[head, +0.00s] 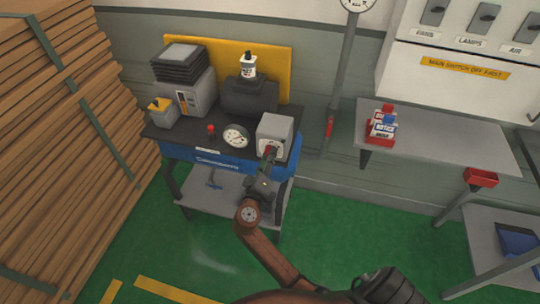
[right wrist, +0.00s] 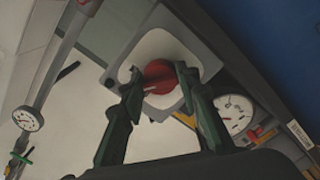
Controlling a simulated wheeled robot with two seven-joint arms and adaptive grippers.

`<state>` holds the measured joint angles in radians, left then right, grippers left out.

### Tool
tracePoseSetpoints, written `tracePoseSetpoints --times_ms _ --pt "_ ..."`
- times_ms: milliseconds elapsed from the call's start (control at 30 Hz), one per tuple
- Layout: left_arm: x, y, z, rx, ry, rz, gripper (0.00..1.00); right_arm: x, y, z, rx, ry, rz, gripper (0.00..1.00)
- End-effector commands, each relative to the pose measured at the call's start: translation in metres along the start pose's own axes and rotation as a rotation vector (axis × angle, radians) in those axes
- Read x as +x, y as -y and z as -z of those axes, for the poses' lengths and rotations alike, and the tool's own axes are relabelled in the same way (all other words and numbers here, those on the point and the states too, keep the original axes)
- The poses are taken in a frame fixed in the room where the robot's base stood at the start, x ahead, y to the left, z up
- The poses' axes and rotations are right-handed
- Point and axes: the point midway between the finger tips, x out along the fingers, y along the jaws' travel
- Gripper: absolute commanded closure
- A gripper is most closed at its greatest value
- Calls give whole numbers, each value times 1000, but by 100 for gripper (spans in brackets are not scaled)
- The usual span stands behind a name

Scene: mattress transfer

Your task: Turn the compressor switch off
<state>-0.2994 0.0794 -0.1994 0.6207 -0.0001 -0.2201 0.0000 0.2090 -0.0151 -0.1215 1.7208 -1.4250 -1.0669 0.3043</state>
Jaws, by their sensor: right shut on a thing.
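The compressor switch is a grey box (head: 275,135) with a light front plate and a red knob (head: 270,152), at the right end of the compressor bench. In the right wrist view the red knob (right wrist: 160,76) sits in front of the box's pale plate (right wrist: 165,45). My right gripper (head: 268,160) reaches up to the knob from the front. In the right wrist view its two green fingers (right wrist: 158,80) stand on either side of the knob and are shut on it. The knob's exact setting is hard to read. My left gripper is not in view.
A pressure gauge (head: 236,137) stands left of the switch, near a small red knob (head: 211,129). A black tank (head: 250,97) with a bottle (head: 248,66) on it is behind. A grey shelf (head: 440,138) is at right. Stacked planks (head: 60,150) fill the left.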

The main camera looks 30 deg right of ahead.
Motion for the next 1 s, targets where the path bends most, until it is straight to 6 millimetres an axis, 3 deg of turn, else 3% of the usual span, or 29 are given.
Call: tracePoseSetpoints --times_ms 500,1000 --pt "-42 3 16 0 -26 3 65 1 -4 2 -440 -1 -3 94" --pt "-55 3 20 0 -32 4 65 1 -2 1 -610 0 -2 94"
